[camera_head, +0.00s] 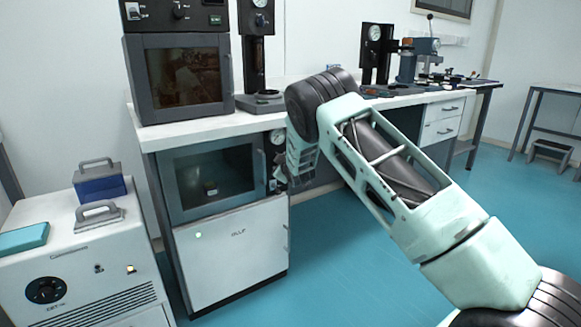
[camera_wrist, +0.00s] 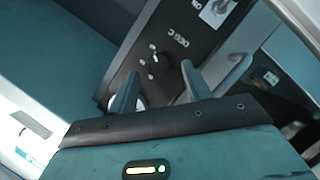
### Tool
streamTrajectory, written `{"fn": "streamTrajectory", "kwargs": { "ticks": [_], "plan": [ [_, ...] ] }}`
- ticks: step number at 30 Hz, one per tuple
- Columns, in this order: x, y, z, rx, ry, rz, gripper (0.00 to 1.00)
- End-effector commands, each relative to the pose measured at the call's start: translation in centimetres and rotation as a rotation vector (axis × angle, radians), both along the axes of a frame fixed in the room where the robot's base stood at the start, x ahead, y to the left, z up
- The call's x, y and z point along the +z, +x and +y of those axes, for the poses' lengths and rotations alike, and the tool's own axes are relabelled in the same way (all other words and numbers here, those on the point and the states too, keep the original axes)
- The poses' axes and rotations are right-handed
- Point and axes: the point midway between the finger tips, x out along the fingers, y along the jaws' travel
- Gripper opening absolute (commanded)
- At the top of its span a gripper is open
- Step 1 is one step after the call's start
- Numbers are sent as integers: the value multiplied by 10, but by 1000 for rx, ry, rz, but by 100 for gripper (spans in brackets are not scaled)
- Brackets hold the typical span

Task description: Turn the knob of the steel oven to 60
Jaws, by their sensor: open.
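In the head view a grey oven (camera_head: 187,75) with a dark window stands on the white counter, with a round black knob (camera_head: 180,11) on its top panel. A second oven (camera_head: 207,178) with a window sits under the counter, a gauge and small fittings on its right side. I cannot tell which is the steel oven. My gripper (camera_head: 277,182) is low, by that right side, partly hidden by my arm. In the wrist view my gripper (camera_wrist: 158,74) is open and empty before a dark panel (camera_wrist: 165,35) with small pale fittings. A pale round part behind the fingers is partly hidden.
A white cabinet (camera_head: 75,255) with a black dial (camera_head: 46,290) stands at the left, a blue box (camera_head: 99,184) on it. A dial-gauge stand (camera_head: 257,60) is on the counter. Blue floor (camera_head: 340,260) is open in front.

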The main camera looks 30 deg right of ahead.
Motion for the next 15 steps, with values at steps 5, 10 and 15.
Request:
{"fn": "streamTrajectory", "kwargs": {
  "ticks": [5,10,15],
  "plan": [
    [12,-33,9,0,0,1,49],
    [20,-66,18,0,2,2,49],
    [29,-100,27,-1,2,2,49]
  ]
}}
